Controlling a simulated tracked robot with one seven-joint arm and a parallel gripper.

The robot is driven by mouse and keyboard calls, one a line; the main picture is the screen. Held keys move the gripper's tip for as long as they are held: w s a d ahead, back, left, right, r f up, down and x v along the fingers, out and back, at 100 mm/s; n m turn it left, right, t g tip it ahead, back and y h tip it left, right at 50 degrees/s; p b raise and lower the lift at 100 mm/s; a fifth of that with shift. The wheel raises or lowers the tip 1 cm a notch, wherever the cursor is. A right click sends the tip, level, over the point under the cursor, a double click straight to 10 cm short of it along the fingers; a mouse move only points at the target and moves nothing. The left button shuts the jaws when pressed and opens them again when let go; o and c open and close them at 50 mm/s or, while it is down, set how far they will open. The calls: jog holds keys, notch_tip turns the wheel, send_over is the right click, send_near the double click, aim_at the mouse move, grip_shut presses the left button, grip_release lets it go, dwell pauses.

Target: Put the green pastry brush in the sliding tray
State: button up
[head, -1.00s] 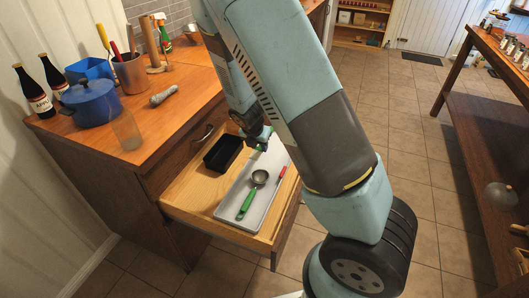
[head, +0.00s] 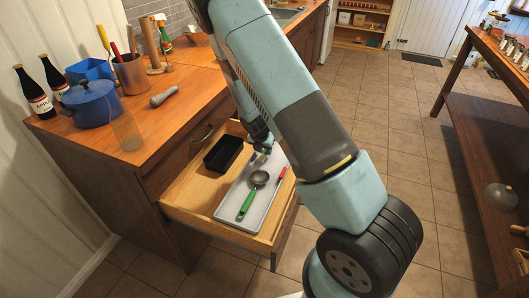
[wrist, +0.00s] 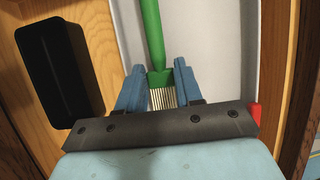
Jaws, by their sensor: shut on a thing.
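The green pastry brush (wrist: 152,35) lies between the blue fingers of my gripper (wrist: 160,85) in the wrist view. The fingers are shut on it near the base of its pale bristles, and its green handle points away from the gripper. The light grey sliding tray (head: 264,207) sits in the open drawer; its floor (wrist: 210,35) shows behind the brush. In the head view my gripper (head: 262,148) is at the tray's far end, and my arm hides most of the brush. I cannot tell whether the brush touches the tray.
A blue pot (head: 91,103) and bottles stand on the counter.

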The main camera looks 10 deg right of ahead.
jog(key=shift+f, duration=0.85)
jog(key=o, duration=1)
